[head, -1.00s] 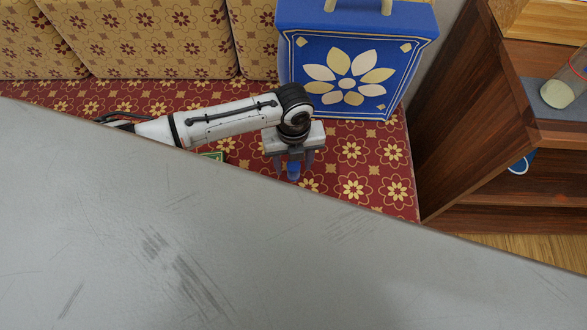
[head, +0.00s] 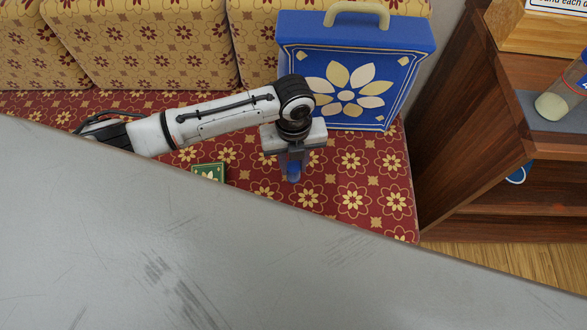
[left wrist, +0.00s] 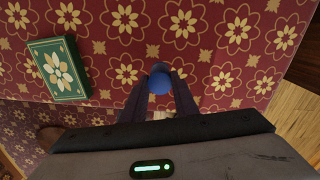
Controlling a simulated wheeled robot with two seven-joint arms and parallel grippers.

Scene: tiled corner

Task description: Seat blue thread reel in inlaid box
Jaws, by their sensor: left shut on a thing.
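The blue thread reel (head: 293,171) is between the fingers of my left gripper (head: 293,165), below its body, over the red flowered seat. In the left wrist view the reel (left wrist: 159,83) shows as a blue round top between the shut fingertips (left wrist: 160,88); a smaller blue piece shows just beyond it. A green box (head: 208,172) with a pale flower inlay and gold edging lies on the seat, left of the gripper. It also shows in the left wrist view (left wrist: 58,70), with its flowered face up and apart from the reel. My right gripper is not in view.
A large blue case (head: 300,60) with a flower panel and tan handle stands behind the gripper. Yellow cushions (head: 150,45) line the back. A scratched grey surface (head: 200,240) covers the foreground and hides part of the seat. A brown wooden shelf unit (head: 470,130) stands right.

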